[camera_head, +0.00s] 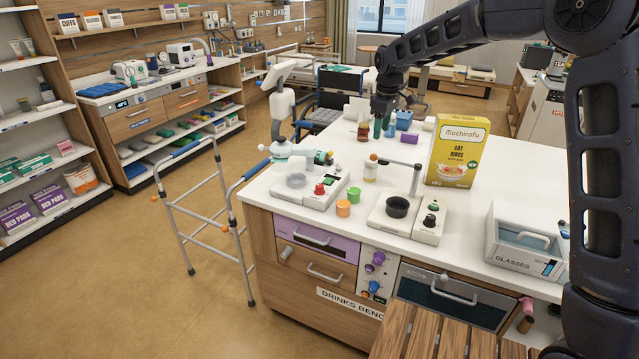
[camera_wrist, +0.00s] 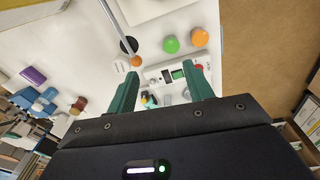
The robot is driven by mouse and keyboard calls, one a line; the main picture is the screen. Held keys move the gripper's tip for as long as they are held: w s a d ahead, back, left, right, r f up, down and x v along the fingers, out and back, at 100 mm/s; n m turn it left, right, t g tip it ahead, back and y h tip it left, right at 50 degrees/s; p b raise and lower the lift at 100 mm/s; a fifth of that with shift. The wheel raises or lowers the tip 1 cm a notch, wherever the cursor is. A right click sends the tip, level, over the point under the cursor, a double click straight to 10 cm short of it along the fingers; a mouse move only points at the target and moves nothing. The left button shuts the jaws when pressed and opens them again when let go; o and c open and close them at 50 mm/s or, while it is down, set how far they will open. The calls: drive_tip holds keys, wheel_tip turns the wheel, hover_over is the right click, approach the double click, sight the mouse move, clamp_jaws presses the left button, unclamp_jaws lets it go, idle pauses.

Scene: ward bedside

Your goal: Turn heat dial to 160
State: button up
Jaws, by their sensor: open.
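My gripper (camera_head: 384,128) hangs over the far part of the white bench, its teal fingers pointing down. In the wrist view its fingers (camera_wrist: 160,84) are spread with nothing held. No marking reading heat or 160 is legible, so I cannot tell which control is the heat dial. The front panel (camera_head: 379,262) has purple knobs and a blue knob. Another white unit (camera_head: 309,196) at left has a red knob (camera_head: 320,188). A small white device (camera_wrist: 176,70) shows between and beyond the fingers.
A yellow cereal box (camera_head: 457,152) stands at back right and a glasses bin (camera_head: 522,247) at front right. Orange (camera_head: 343,208) and green (camera_head: 354,195) cups and a post (camera_head: 414,180) stand mid-bench. A walker (camera_head: 205,215) is at left. Bare bench lies right of the dark-knobbed unit.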

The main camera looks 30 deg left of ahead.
sight(320, 185)
drive_tip(key=s+a+f+n, duration=0.25)
drive_tip(key=a+f, duration=0.35)
drive_tip(key=a, duration=0.3)
drive_tip(key=s+a+f+n, duration=0.2)
drive_tip(key=s+a+f, duration=0.3)
drive_tip(key=a, duration=0.5)
drive_tip(key=shift+g+h, duration=0.3)
drive_tip(key=shift+g, duration=0.1)
drive_tip(key=f, duration=0.7)
drive_tip(key=w+f, duration=0.1)
drive_tip(key=f, duration=0.3)
drive_tip(key=shift+d+f, duration=0.25)
drive_tip(key=c, duration=1)
